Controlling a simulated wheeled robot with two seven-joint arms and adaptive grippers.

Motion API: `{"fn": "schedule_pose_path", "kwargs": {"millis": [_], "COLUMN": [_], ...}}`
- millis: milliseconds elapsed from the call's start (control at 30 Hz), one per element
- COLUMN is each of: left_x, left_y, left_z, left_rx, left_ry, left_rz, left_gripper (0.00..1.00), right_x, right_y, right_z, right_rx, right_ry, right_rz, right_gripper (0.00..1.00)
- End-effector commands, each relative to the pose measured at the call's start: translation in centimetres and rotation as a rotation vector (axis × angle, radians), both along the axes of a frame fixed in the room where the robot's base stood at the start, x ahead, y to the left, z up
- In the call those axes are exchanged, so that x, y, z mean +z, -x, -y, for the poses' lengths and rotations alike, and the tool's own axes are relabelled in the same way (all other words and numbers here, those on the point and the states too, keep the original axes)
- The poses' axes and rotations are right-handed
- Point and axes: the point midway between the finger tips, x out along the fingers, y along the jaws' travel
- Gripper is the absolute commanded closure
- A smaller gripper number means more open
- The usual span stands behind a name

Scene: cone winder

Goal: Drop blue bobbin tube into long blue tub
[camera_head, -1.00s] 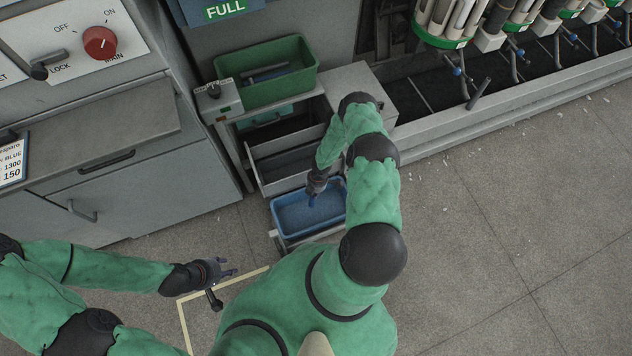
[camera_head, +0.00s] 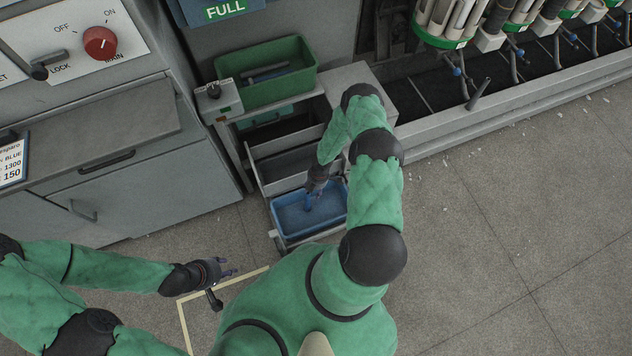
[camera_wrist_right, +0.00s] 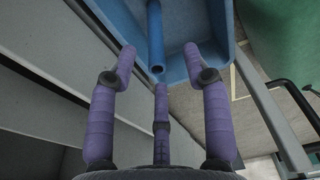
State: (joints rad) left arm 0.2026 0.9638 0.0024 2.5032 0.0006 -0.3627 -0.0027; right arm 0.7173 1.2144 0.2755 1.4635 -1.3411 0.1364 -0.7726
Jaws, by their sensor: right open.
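The long blue tub (camera_head: 328,225) is in the pulled-out lowest drawer in the head view; its wall also shows in the wrist view (camera_wrist_right: 208,32). The blue bobbin tube (camera_wrist_right: 154,35) is in the tub's opening, just beyond my right fingers, and shows small in the head view (camera_head: 308,201). I cannot tell whether it touches the tub floor. My right gripper (camera_wrist_right: 158,72) is open above the tub, its purple fingers spread around the tube's near end and apart from it. My left gripper (camera_head: 234,267) is open and empty, low at the left.
A green bin (camera_head: 270,85) stands on top of the drawer unit. An open grey drawer (camera_head: 285,165) lies just behind the tub. Cabinets stand at the left and the winder machine at the upper right.

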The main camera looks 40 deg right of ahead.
Motion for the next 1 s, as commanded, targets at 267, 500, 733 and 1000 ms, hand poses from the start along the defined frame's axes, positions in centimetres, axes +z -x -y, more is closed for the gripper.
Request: {"fn": "schedule_pose_path", "kwargs": {"millis": [267,500,733,1000], "left_x": [0.0,0.0,0.0,0.0], "left_y": [0.0,0.0,0.0,0.0], "left_z": [0.0,0.0,0.0,0.0], "left_rx": [0.0,0.0,0.0,0.0], "left_ry": [0.0,0.0,0.0,0.0], "left_rz": [0.0,0.0,0.0,0.0], "left_gripper": [0.6,0.6,0.6,0.6], "right_x": [4.8,8.1,9.1,9.1], "right_y": [0.1,0.2,0.3,0.3], "right_z": [0.8,1.2,1.3,1.3], "right_rx": [0.0,0.0,0.0,0.0], "right_ry": [0.001,0.0,-0.001,0.0], "right_rz": [0.002,0.001,-0.001,-0.001], "right_gripper": [0.51,0.51,0.51,0.51]}}
